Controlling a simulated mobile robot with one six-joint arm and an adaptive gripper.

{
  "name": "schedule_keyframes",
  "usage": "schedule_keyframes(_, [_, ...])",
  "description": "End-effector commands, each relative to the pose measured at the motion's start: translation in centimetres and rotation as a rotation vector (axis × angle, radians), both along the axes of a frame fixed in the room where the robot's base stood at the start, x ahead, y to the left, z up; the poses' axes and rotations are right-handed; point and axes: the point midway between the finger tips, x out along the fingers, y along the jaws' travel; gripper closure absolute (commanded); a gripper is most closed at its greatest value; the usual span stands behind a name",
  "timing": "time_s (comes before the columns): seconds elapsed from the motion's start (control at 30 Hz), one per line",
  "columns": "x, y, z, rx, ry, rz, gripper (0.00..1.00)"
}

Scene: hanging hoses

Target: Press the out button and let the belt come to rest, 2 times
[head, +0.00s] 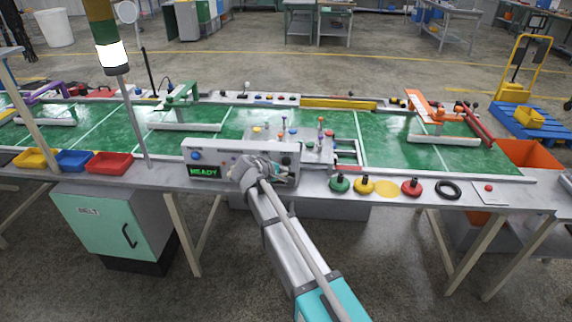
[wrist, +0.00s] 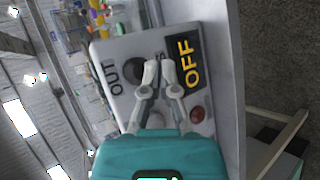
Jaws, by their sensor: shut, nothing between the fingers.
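The control panel (head: 225,148) stands at the front edge of the green belt (head: 385,150) in the head view. Its left side has a blue button (head: 196,155) and a green display (head: 204,172) reading READY. My gripper (wrist: 160,72) is shut and empty, its fingertips over the panel face in the wrist view. There the panel shows the word OUT (wrist: 128,76), a dark round button (wrist: 107,73) beside it, a yellow OFF display (wrist: 187,62) and a red button (wrist: 197,114). My fingers partly cover the face between OUT and OFF; I cannot tell whether they touch it.
An orange bin (head: 528,154) is at the right end.

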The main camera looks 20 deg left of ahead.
Motion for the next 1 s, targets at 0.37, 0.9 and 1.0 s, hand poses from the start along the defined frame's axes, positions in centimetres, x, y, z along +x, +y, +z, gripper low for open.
schedule_keyframes(0.37, [1.08, 0.21, 0.00, 0.000, 0.000, 0.000, 1.00])
schedule_keyframes(0.9, [1.04, 0.22, 0.01, 0.000, 0.000, 0.000, 1.00])
schedule_keyframes(1.0, [1.04, 0.22, 0.01, 0.000, 0.000, 0.000, 1.00])
